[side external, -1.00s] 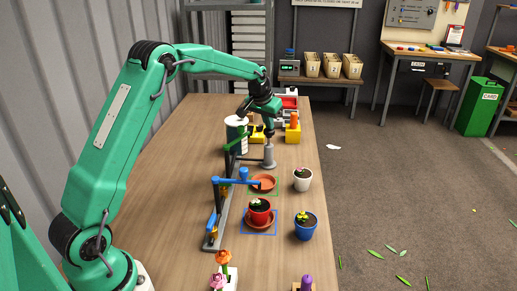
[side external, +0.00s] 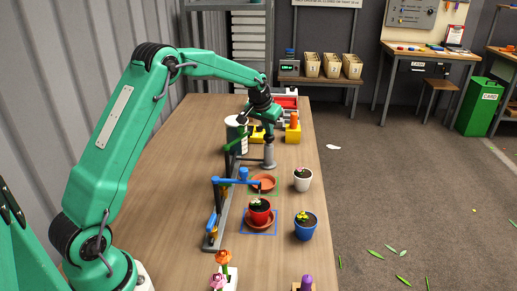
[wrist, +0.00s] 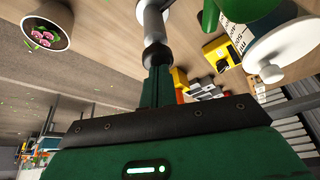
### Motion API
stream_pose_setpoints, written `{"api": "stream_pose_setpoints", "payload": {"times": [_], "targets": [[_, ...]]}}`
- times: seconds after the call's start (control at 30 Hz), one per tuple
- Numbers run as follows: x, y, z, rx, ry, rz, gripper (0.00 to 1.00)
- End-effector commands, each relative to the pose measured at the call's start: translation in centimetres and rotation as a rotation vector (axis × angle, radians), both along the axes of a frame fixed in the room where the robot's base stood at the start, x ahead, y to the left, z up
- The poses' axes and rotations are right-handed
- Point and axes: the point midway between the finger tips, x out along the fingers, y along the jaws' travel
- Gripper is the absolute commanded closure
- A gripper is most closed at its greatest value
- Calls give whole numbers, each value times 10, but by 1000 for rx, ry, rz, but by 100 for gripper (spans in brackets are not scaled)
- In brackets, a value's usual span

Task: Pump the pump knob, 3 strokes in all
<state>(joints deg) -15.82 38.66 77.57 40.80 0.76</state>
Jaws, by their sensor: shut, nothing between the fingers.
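The pump is a grey post (side external: 269,157) with a wide foot, standing upright on the table beyond the orange saucer. Its dark pump knob (wrist: 155,54) shows in the wrist view, on a light grey shaft (wrist: 151,20). My gripper (side external: 268,135) is directly above the post in the side view, pointing down. In the wrist view my gripper (wrist: 155,80) is shut, its fingertips at the knob's top and apparently touching it. Nothing is held between the fingers. In the side view the knob is mostly hidden by my fingers.
A white pot (side external: 302,179), a red pot (side external: 260,212) and a blue pot (side external: 305,225) stand nearer the camera. An empty orange saucer (side external: 264,183) lies nearby. A blue lever arm (side external: 238,182) stands left of it. A white-and-green canister (side external: 236,135) is close left of my gripper.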

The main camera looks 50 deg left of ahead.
Motion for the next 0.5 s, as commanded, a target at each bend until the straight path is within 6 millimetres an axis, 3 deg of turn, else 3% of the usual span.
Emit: {"api": "stream_pose_setpoints", "payload": {"times": [0.5], "targets": [[0,0,5,-1,2,0,100]]}}
